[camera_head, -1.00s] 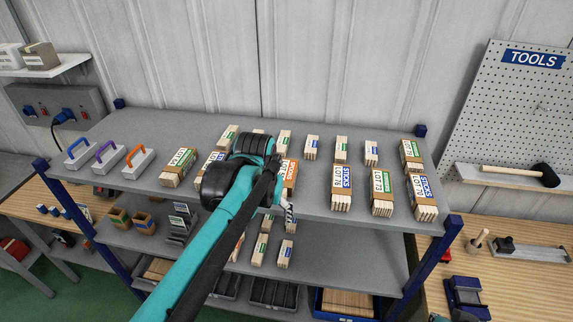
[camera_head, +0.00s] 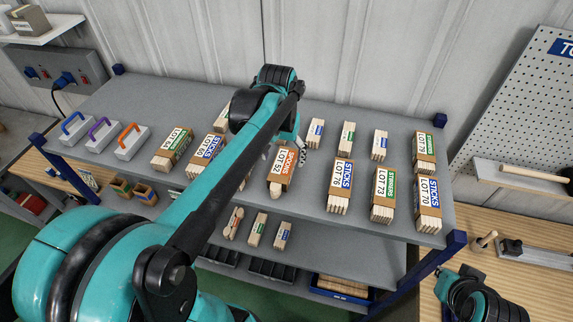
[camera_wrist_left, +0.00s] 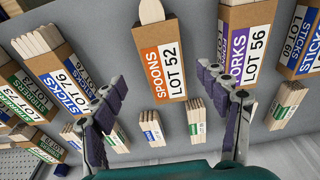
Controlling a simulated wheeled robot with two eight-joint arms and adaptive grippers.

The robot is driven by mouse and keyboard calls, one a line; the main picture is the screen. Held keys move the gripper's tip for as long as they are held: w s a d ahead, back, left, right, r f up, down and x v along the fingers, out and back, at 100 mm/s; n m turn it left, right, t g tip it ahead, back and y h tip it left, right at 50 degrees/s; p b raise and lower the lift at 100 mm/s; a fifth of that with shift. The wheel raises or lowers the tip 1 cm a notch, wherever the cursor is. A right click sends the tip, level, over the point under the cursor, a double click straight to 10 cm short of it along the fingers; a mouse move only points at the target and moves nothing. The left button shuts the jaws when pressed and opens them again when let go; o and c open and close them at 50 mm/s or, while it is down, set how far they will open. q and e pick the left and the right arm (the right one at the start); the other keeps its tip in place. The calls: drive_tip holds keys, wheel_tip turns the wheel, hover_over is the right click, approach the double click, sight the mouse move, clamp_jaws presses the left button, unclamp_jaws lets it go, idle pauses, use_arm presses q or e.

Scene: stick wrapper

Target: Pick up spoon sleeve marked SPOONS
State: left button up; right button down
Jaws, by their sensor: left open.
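The spoon sleeve (camera_head: 279,170) is a brown card sleeve with an orange SPOONS / LOT 52 label. It lies on the upper shelf with a rounded wooden end sticking out. In the left wrist view the sleeve (camera_wrist_left: 161,62) shows centrally, its label readable, beyond and between the fingers. My left gripper (camera_wrist_left: 162,80) is open and empty. In the head view the gripper (camera_head: 302,157) is just behind the sleeve, partly hidden by my arm. Contact cannot be told. My right gripper is not in view; only part of my right arm shows at the bottom right.
A FORKS / LOT 56 sleeve (camera_wrist_left: 246,40) lies close right of it in the wrist view, and a STICKS sleeve (camera_wrist_left: 68,78) on the left. Small unsleeved bundles (camera_head: 316,133) stand behind. A lower shelf (camera_head: 340,265) lies below.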

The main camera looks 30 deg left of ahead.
sight(282, 168)
use_arm(q)
drive_tip(key=shift+s+a+f, duration=0.1)
drive_tip(key=shift+s+f, duration=0.1)
drive_tip(key=shift+f, duration=0.7)
drive_tip(key=f, duration=0.2)
drive_tip(key=w+f, duration=0.1)
drive_tip(key=f, duration=0.1)
drive_tip(key=shift+a+f+p, duration=0.2)
drive_tip(key=shift+f+p, duration=0.1)
drive_tip(key=shift+p, duration=0.1)
drive_tip(key=shift+s, duration=0.1)
drive_tip(key=shift+s, duration=0.1)
drive_tip(key=shift+c, duration=0.2)
drive_tip(key=c, duration=1.2)
